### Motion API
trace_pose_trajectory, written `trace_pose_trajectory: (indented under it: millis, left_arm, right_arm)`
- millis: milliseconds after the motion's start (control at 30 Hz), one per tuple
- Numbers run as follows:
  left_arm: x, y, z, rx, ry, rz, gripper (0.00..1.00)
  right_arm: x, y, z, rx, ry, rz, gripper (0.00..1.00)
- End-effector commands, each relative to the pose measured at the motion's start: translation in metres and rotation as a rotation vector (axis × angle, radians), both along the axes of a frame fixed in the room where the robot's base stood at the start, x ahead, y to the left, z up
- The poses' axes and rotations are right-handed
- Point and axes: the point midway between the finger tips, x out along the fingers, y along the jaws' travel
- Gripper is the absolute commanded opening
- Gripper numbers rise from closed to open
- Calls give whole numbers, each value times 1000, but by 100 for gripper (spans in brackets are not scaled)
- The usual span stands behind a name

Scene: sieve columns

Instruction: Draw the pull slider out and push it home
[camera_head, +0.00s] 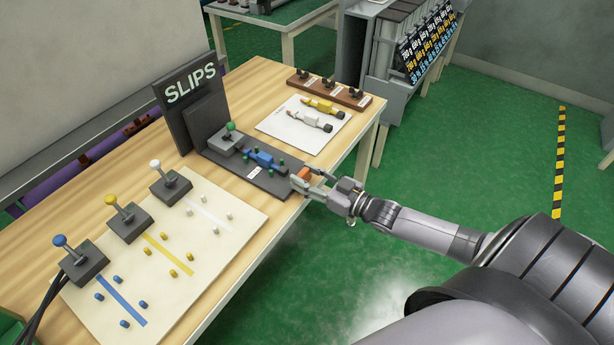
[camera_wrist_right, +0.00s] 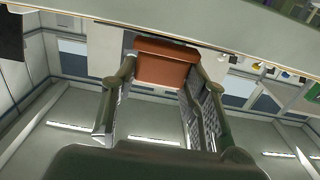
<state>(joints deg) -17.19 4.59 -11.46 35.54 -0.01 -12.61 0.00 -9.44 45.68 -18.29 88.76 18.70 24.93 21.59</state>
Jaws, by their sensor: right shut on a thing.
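The slip station is a dark grey base plate (camera_head: 240,172) near the table's right edge, under a sign reading SLIPS (camera_head: 190,84). A blue piece (camera_head: 264,158) lies on it among small green pegs, beside a grey box with a green-knobbed lever (camera_head: 229,130). An orange block (camera_head: 304,173), which looks like the pull slider's handle, is at the plate's front end. My right gripper (camera_head: 306,180) is shut on it. The wrist view shows the orange block (camera_wrist_right: 163,62) between the fingers. My gripper hides how the block joins the plate. My left gripper is out of view.
A cream board (camera_head: 200,270) with blue, yellow and white levers stands at the front left. A white sheet (camera_head: 285,132) with two tool-like pieces and a brown rack (camera_head: 335,90) lie behind the plate. The green floor right of the table is clear.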

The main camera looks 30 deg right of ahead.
Motion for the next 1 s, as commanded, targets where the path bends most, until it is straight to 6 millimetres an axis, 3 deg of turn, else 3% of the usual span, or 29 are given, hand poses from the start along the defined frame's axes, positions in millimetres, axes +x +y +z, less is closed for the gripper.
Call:
trace_pose_trajectory:
  millis: [167,400,667,700,1000]
  left_arm:
    - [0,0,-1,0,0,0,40]
    - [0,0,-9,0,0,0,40]
    - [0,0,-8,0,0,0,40]
    - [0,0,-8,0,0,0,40]
    - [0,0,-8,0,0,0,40]
  right_arm:
    - [3,1,0,-1,-1,0,0]
    - [27,11,0,-1,-5,0,0]
    - [28,11,1,-1,-3,0,0]
    - [28,11,1,-1,-3,0,43]
    - [27,11,0,-1,-1,0,62]
